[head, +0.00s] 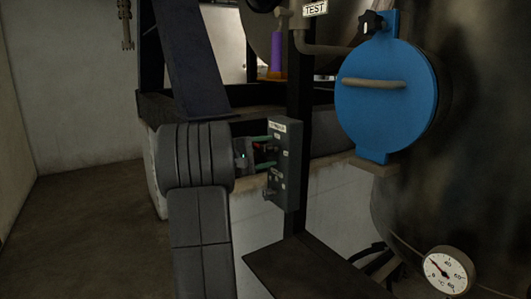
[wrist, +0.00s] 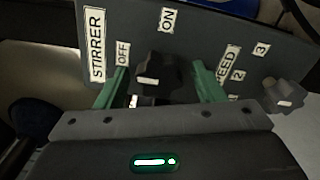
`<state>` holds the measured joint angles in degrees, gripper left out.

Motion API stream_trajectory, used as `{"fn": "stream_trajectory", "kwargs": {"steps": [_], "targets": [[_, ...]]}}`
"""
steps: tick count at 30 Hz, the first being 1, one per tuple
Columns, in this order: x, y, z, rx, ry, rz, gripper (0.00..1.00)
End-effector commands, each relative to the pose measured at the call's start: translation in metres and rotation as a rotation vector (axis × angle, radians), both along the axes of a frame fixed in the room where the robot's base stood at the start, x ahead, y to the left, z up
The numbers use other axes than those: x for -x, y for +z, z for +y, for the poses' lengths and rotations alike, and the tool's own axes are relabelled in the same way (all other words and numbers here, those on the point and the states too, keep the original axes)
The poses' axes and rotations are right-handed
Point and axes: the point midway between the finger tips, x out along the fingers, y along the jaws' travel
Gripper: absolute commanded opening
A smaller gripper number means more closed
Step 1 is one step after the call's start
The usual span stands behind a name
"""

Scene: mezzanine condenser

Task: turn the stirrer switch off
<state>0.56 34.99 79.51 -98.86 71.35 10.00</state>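The stirrer switch (wrist: 158,74) is a black knob on a dark grey panel (wrist: 205,45) in the wrist view. The panel has a STIRRER label (wrist: 95,45), an OFF label (wrist: 123,53) at the knob's upper left and an ON label (wrist: 168,20) above it. A pale mark shows on the knob's near face; which label it points to is unclear. My gripper (wrist: 159,68) has its green fingers on either side of the knob, open, with gaps visible. In the head view, the control box (head: 287,165) is seen edge-on, with my gripper (head: 271,150) at its face.
A grey speed knob (wrist: 285,96) sits right of my right finger, near labels 2 and 3. The box hangs on a dark post (head: 298,90). A blue round hatch (head: 385,110) and a dial gauge (head: 447,271) are to the right. Open floor (head: 90,220) lies left.

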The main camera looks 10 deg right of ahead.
Motion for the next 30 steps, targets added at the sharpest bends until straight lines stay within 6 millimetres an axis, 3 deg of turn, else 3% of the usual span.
{"fn": "stream_trajectory", "kwargs": {"steps": [10, 24, 30], "targets": [[0.003, 0.000, 0.010, -0.001, 0.001, -0.001, 0.62], [0.037, 0.000, 0.103, 0.000, 0.004, -0.001, 0.62], [0.045, 0.000, 0.125, -0.001, 0.001, -0.001, 0.62]]}}
